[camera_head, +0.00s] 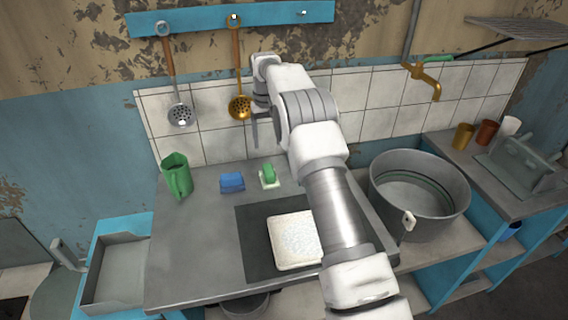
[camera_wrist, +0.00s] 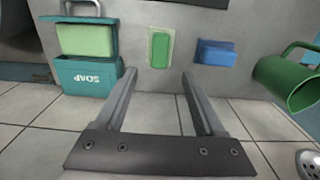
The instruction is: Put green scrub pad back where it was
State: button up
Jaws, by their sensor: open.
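The green scrub pad (camera_head: 268,174) lies on the counter near the tiled wall, to the right of a blue sponge (camera_head: 231,182). In the wrist view the green pad (camera_wrist: 160,48) shows a paler edge and lies beyond the fingertips, roughly centred between them. My gripper (camera_head: 265,135) is above the back of the counter by the wall tiles. In the wrist view my gripper (camera_wrist: 156,76) has its two fingers wide apart with nothing between them, apart from the pad.
A green jug (camera_head: 176,176) stands left of the blue sponge. The wrist view shows a teal soap box (camera_wrist: 86,75) near the pad. A white board (camera_head: 293,240) lies in front on a dark panel. A metal pot (camera_head: 420,190) is at right. Ladles (camera_head: 239,107) hang behind.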

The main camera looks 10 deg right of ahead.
jog(key=s+r+t, duration=0.3)
jog(key=s+r, duration=1.6)
jog(key=r, duration=0.2)
jog(key=s+f+t, duration=0.1)
jog(key=s+f, duration=0.1)
jog(key=s, duration=1)
jog(key=s+f+t, duration=0.1)
jog(key=s+f, duration=0.1)
jog(key=s, duration=1.1)
jog(key=shift+t, duration=0.3)
jog(key=shift+s, duration=0.1)
